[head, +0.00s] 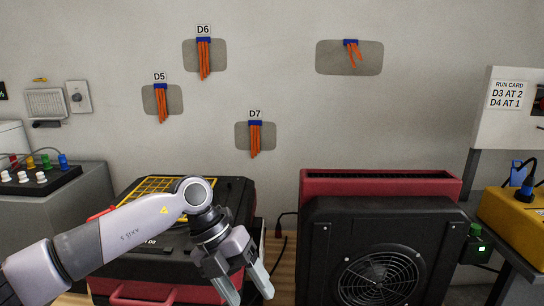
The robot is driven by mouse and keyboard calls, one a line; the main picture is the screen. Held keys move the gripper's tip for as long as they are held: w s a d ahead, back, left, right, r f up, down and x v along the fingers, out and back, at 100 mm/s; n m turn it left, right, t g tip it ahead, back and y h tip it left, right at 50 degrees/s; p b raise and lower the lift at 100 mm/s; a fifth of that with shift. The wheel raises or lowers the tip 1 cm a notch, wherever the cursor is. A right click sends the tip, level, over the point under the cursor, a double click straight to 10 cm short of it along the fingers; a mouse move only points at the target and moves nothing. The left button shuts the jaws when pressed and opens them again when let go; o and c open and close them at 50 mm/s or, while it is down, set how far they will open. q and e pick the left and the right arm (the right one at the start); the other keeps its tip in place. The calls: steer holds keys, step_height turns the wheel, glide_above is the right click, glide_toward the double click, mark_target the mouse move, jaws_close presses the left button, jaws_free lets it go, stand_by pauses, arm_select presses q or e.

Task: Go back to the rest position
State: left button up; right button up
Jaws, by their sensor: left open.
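My left gripper (246,285) hangs at the lower middle of the head view, fingers pointing down and a little right. Its two fingers are apart and nothing shows between them. It is in front of the right side of a black and red machine (134,292) with a yellow grille (150,186) on top. My left arm comes in from the lower left across that machine and hides part of it. My right gripper is not in view.
A black and red fan unit (318,230) stands to the right of the gripper. Further right are a yellow box (512,216) and a run card panel (510,96). A grey cabinet (85,195) with a switch panel stands left. Orange streamers (204,60) hang on the wall.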

arm_select(q)
steer(key=s+d+r+n+h+p, duration=0.2)
steer(key=s+d+r+n+h, duration=0.2)
steer(key=s+d+h, duration=0.6)
steer(key=w+a+f+n+t+y+p, duration=0.25)
steer(key=a+f+n+t, duration=0.35)
steer(key=n+t, duration=0.55)
steer(key=w+a+f+n+t+y+p, duration=0.1)
steer(key=w+a+f+n+t+y, duration=0.2)
steer(key=a+n+t, duration=0.8)
steer(key=s+a+f+n+g+y, duration=0.4)
steer(key=s+f+g, duration=0.1)
steer(key=s+f, duration=0.2)
steer(key=s+a+f+n+g+y+p, duration=0.1)
steer(key=s+a+f+n+g+y, duration=0.3)
steer(key=s+f, duration=0.3)
steer(key=shift+s+a+f+n+g, duration=0.25)
steer(key=shift+s+a+n+g, duration=0.1)
steer(key=shift+s+n, duration=0.3)
